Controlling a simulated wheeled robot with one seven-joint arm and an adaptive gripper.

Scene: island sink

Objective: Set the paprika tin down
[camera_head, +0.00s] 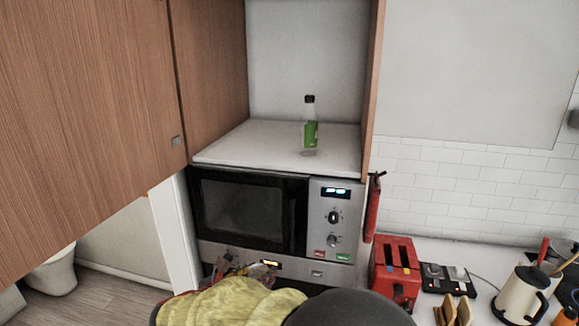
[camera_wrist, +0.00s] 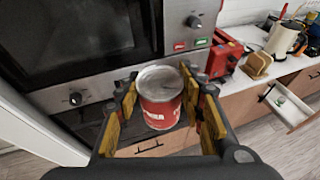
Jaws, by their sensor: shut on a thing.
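The paprika tin (camera_wrist: 160,110) is red with white lettering and a silver lid. In the wrist view it is upright between the yellow-padded fingers of my gripper (camera_wrist: 162,92), which is shut on it. The tin is held in front of the lower front of the microwave (camera_wrist: 75,40). I cannot clearly make out the tin in the head view, where my arm covers the bottom middle.
A bottle with a green label (camera_head: 310,128) stands on the white shelf (camera_head: 235,148) above the microwave. The shelf has free room left of it. A red toaster (camera_head: 395,268) and a cream kettle (camera_head: 520,298) stand on the right counter. An open drawer (camera_wrist: 285,105) juts out.

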